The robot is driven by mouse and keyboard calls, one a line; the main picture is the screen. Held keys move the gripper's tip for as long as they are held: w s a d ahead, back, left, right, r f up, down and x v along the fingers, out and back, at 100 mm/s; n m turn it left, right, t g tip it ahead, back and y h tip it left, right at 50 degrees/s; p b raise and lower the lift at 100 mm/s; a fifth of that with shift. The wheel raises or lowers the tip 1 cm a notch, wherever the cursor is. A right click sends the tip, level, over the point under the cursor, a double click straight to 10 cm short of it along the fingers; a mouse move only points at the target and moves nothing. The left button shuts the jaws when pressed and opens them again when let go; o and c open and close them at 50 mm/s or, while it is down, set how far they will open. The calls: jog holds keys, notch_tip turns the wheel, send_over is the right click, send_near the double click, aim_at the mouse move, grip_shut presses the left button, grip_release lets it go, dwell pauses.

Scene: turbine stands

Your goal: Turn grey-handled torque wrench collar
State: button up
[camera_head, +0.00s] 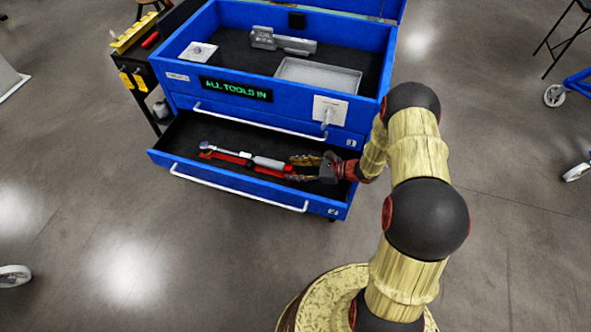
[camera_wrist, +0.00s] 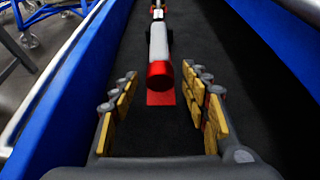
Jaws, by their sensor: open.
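The torque wrench (camera_head: 220,154) lies in the open lower drawer of the blue tool chest, its ratchet head to the left and its grey handle (camera_head: 268,163) to the right. A red piece lies beneath it. In the wrist view the grey handle (camera_wrist: 158,42) points toward me and ends in a red part (camera_wrist: 160,74). My gripper (camera_head: 303,168) is inside the drawer at the handle's right end. In the wrist view my gripper (camera_wrist: 162,90) is open, its yellow-padded fingers on either side of the red end, with gaps visible. I cannot make out the collar clearly.
The drawer's front wall (camera_head: 240,190) and white handle bar border my gripper. A green display reads "ALL TOOLS IN" (camera_head: 236,90). A cart (camera_head: 135,60) stands left. The drawer's left part is free.

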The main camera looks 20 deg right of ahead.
jog(key=c, duration=0.3)
jog(key=c, duration=0.8)
jog(key=shift+c, duration=0.3)
jog(key=n+b, duration=0.1)
jog(key=n+t+b, duration=0.1)
jog(key=b, duration=0.1)
jog(key=shift+s+a+f+t+h, duration=0.1)
jog(key=shift+f+t+h, duration=0.1)
jog(key=shift+t+h, duration=0.15)
jog(key=n+b, duration=0.1)
jog(key=n+t+h+b, duration=0.1)
jog(key=n+b, duration=0.1)
jog(key=shift+s+a+t, duration=0.1)
jog(key=shift+s+t, duration=0.05)
jog(key=shift+t, duration=0.1)
jog(key=shift+r, duration=0.1)
jog(key=o, duration=1.2)
jog(key=shift+c, duration=0.2)
